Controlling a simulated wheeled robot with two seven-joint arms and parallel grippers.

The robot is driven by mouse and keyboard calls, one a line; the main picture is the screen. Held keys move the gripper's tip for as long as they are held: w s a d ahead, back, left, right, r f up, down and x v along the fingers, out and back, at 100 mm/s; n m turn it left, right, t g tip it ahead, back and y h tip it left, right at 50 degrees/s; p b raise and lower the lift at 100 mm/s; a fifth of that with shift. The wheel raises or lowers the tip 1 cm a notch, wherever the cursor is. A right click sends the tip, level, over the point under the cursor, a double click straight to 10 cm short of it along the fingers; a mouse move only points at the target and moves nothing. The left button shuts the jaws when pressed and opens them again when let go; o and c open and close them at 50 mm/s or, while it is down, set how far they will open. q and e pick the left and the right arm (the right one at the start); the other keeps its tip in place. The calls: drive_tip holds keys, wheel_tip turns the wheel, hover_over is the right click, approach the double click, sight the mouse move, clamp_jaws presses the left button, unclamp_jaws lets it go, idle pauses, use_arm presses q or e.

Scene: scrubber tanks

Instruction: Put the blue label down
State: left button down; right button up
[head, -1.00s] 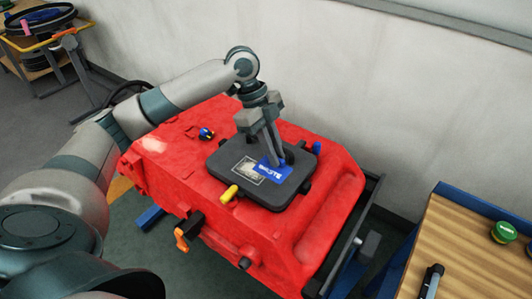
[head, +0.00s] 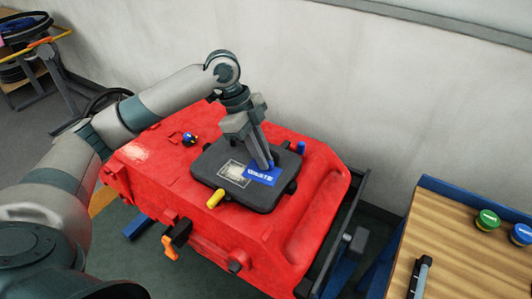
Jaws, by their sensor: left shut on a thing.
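The blue label (head: 261,176) with white lettering is on or just above the dark grey lid (head: 222,188) of the red tank (head: 283,222). A pale outlined rectangle (head: 235,172) shows on the lid just left of the label, and the label seems to overlap its right side. My left gripper (head: 266,164) points down over the lid and is shut on the label's upper edge. Its fingers hide a little of the label. I cannot tell whether the label touches the lid. My right gripper is not in view.
A yellow knob (head: 216,198) and a blue knob (head: 301,147) stand at the lid's edges. An orange-handled valve (head: 171,246) sticks out of the tank's front. A wooden table (head: 462,262) at right holds a green-topped cap (head: 487,219), a blue one (head: 521,234) and a marker (head: 420,276).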

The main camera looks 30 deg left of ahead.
use_arm(q)
drive_tip(key=n, duration=0.1)
drive_tip(key=d+n+t, duration=0.1)
drive_tip(key=n, duration=0.1)
drive_tip(key=n+t, duration=0.1)
drive_tip(key=shift+d+n, duration=0.3)
drive_tip(key=shift+n, duration=0.1)
drive_tip(key=n, duration=0.2)
drive_tip(key=d+n+t+y, duration=0.1)
drive_tip(key=n, duration=0.1)
drive_tip(key=shift+w+d+r, duration=0.1)
drive_tip(key=shift+w+r, duration=0.05)
drive_tip(key=shift+r, duration=0.15)
drive_tip(key=n, duration=0.1)
drive_tip(key=d+n+t+y, duration=0.1)
drive_tip(key=n, duration=0.1)
drive_tip(key=r+n+y, duration=0.1)
drive_tip(key=n, duration=0.1)
drive_tip(key=shift+w+d+r, duration=0.1)
drive_tip(key=shift+w+d, duration=0.1)
drive_tip(key=shift+d, duration=0.1)
drive_tip(key=n, duration=0.2)
drive_tip(key=d+r+n+y, duration=0.1)
drive_tip(key=n, duration=0.1)
drive_tip(key=shift+t, duration=0.3)
drive_tip(key=shift+d, duration=0.1)
